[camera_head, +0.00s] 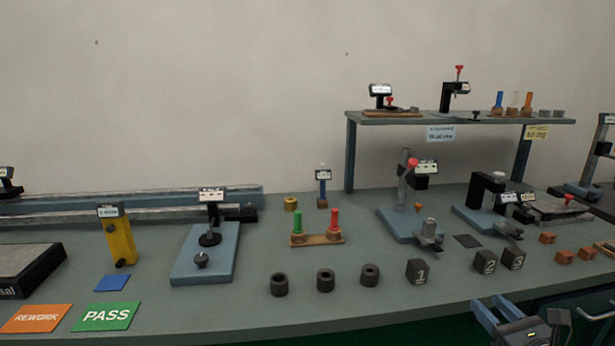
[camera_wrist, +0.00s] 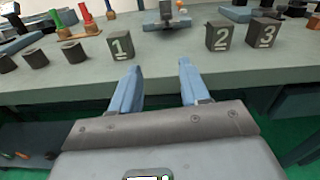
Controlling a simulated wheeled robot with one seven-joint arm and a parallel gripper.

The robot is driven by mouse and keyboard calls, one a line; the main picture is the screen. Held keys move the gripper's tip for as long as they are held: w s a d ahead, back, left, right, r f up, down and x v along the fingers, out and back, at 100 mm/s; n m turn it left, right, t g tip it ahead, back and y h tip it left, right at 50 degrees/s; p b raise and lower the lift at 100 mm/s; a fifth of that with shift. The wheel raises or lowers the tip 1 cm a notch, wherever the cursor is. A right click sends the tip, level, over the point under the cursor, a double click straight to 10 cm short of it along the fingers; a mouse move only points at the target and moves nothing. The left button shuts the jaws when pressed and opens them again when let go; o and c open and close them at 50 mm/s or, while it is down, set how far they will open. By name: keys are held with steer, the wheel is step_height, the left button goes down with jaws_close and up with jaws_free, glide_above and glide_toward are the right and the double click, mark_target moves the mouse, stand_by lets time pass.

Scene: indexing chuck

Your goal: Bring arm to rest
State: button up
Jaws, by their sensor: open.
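My gripper (camera_wrist: 158,88) is open and empty in the wrist view, its two blue fingers spread apart in front of the bench's front edge. In the head view my gripper (camera_head: 490,313) shows at the lower right, by the bench edge. The grey bench (camera_head: 340,305) carries the numbered dark blocks: block 1 (camera_head: 418,272), block 2 (camera_head: 485,262) and block 3 (camera_head: 513,258). In the wrist view block 1 (camera_wrist: 120,46), block 2 (camera_wrist: 218,36) and block 3 (camera_wrist: 263,33) stand beyond the fingers, apart from them.
Several dark rings (camera_head: 325,280) stand left of block 1. A wooden stand (camera_head: 316,239) holds red and green pegs. A raised shelf (camera_head: 420,119) with fixtures is at the back right. A green PASS card (camera_head: 106,316) and orange REWORK card (camera_head: 37,318) lie at left.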

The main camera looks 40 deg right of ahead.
steer(key=s+a+f+n+g+y, duration=0.1)
steer(key=s+a+f+n+y, duration=0.15)
steer(key=a+n, duration=0.8)
steer(key=s+a+f+n+g+y, duration=0.1)
steer(key=a+f+n, duration=0.45)
steer(key=a, duration=0.75)
steer(key=s+a+r+n+t+y, duration=0.1)
steer(key=s+a+r+n, duration=0.4)
steer(key=n, duration=0.7)
steer(key=s+a+r+n+y, duration=0.4)
steer(key=s+a+r+n, duration=0.2)
steer(key=a+r+n, duration=0.3)
steer(key=a+n, duration=0.2)
steer(key=n, duration=0.2)
steer(key=shift+s+t, duration=0.15)
steer(key=shift+t, duration=0.25)
